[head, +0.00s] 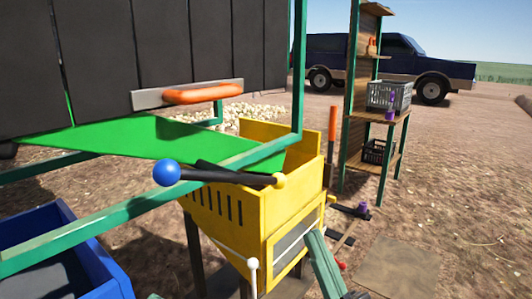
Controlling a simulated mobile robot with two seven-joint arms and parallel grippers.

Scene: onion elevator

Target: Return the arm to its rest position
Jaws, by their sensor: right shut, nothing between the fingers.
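My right gripper (355,294) shows only as a small dark tip at the bottom edge, right of centre. It is shut and empty, apart from the yellow machine. A small dark tip at the bottom edge, left of centre, looks like my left gripper (155,296); its fingers cannot be made out. Most of both arms is out of the picture.
A yellow hopper (225,212) stands ahead, with a blue-knobbed lever (166,172) and a white-knobbed lever (251,264). A green chute (140,140) and teal frame bars (150,206) cross the left. A blue bin (35,222) is lower left. Shelves (372,115) stand right; open ground lies beyond.

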